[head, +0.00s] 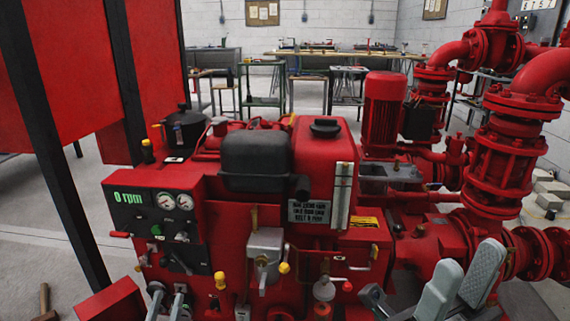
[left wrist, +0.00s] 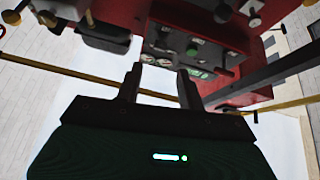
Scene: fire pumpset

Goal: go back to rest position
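The red pumpset (head: 262,205) fills the middle of the head view, with a panel (head: 155,210) reading "0 rpm", two round gauges and several levers. My left gripper (head: 167,292) is low at the left, in front of the panel's lower part. In the left wrist view its two dark fingers (left wrist: 160,82) stand apart with nothing between them. My right gripper (head: 462,284) is at the lower right, in front of the red pipework. Its two grey fingers are apart, and I see nothing held between them.
Large red pipes (head: 505,150) rise at the right. A red panel with black posts (head: 55,140) stands at the left. A wooden-handled tool (head: 44,303) is at the lower left.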

